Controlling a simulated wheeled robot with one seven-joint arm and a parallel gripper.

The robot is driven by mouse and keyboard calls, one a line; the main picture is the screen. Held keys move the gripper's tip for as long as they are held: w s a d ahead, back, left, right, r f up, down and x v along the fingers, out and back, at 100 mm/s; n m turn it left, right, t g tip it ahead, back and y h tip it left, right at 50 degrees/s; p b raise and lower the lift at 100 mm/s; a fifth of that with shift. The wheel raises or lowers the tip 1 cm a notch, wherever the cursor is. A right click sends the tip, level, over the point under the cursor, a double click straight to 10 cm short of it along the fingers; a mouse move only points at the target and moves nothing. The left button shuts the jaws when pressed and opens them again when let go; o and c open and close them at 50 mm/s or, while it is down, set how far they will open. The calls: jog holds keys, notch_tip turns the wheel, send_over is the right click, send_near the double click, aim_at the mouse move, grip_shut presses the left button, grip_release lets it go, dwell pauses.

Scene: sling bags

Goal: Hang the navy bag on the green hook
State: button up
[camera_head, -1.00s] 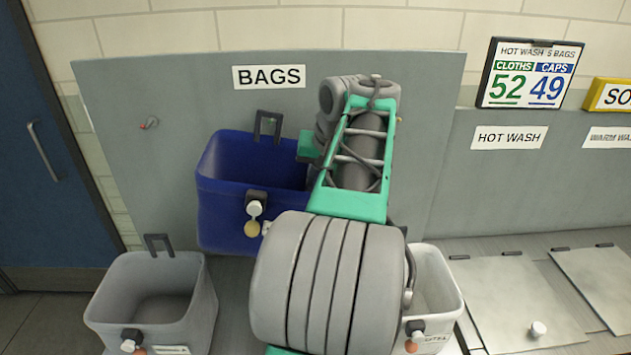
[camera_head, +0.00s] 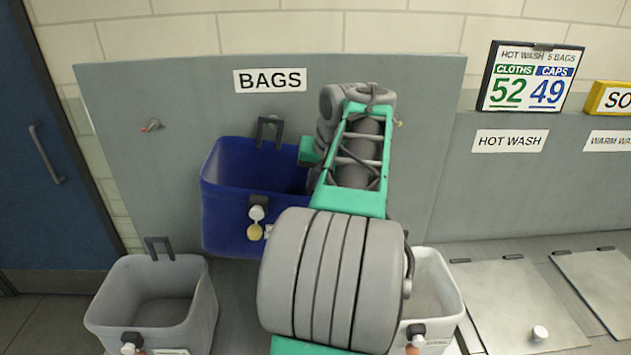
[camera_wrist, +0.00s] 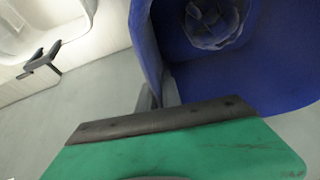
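The navy bag (camera_head: 222,215) is an open blue tub-like bag in front of the grey board, with a dark loop (camera_head: 268,132) on its back rim and a tagged dark clip in front. It sits higher than the pale bags. My gripper is hidden behind my arm in the head view. In the wrist view, my gripper (camera_wrist: 158,96) has its grey fingers closed at the bag's wall (camera_wrist: 147,45). A crumpled dark blue item (camera_wrist: 213,22) lies inside the bag. A small hook (camera_head: 398,122) shows just right of my arm; its colour is unclear.
A red-tipped hook (camera_head: 151,126) is on the left of the board (camera_head: 110,110). A grey bag (camera_head: 150,300) stands lower left and a pale bag (camera_head: 440,295) stands right, partly behind my arm. Flat lidded panels (camera_head: 510,300) lie further right.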

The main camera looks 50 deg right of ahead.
jog(key=o, duration=0.5)
